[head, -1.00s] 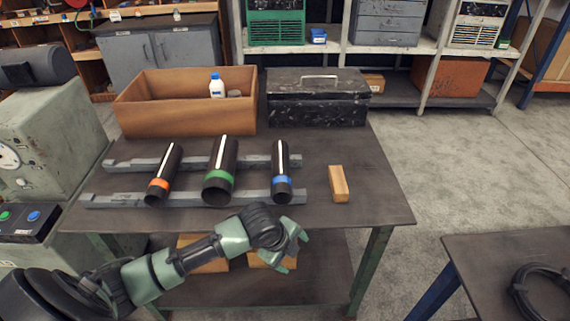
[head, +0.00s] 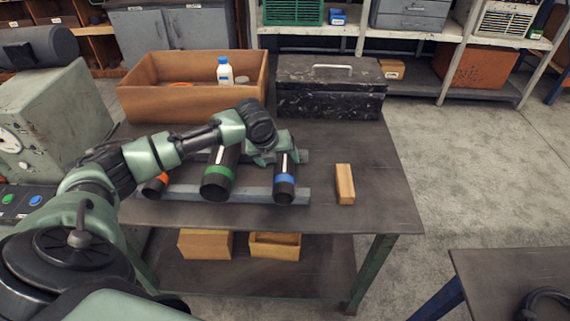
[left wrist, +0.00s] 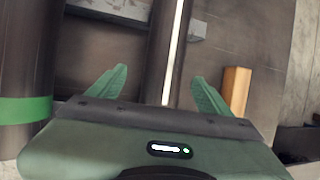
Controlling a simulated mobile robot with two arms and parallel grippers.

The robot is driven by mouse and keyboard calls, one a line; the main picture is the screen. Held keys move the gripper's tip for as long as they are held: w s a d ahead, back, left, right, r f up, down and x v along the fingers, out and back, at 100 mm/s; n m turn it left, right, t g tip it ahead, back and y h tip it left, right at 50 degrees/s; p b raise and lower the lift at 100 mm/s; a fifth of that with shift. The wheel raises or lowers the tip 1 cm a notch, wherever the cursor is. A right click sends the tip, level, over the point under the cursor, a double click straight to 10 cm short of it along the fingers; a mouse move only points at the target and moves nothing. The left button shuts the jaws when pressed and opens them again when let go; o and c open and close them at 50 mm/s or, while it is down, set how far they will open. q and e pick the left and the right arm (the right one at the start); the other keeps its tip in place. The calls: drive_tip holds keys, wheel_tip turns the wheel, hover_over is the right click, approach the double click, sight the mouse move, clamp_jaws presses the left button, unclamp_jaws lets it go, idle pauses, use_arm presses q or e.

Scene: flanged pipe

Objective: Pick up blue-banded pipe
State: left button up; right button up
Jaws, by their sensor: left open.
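The blue-banded pipe (head: 285,190) is dark and lies across the grey rails (head: 240,195) on the table, its blue band towards the near end. My left gripper (head: 280,156) is over the farther part of this pipe and hides it there. In the left wrist view a dark pipe with a bright highlight (left wrist: 166,50) runs between the two green fingers of the open gripper (left wrist: 158,88). The fingers stand apart on either side of it. No blue band shows in that view. My right gripper is out of view.
The green-banded pipe (head: 218,183) lies close on the left, and the orange-banded pipe (head: 155,187) is partly behind my arm. A wooden block (head: 345,184) lies to the right. A wooden crate (head: 180,103) and black toolbox (head: 330,100) stand at the back.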

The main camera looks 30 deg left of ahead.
sight(282, 163)
use_arm(q)
drive_tip(key=x, duration=0.3)
drive_tip(key=shift+w+d+p, duration=0.1)
drive_tip(key=shift+d+p, duration=0.15)
drive_tip(key=shift+p, duration=0.15)
drive_tip(key=shift+x, duration=0.8)
drive_tip(key=shift+r, duration=0.1)
clamp_jaws()
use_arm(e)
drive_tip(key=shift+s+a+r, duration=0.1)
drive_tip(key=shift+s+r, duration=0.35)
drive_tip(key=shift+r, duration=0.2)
use_arm(q)
drive_tip(key=shift+r, duration=0.1)
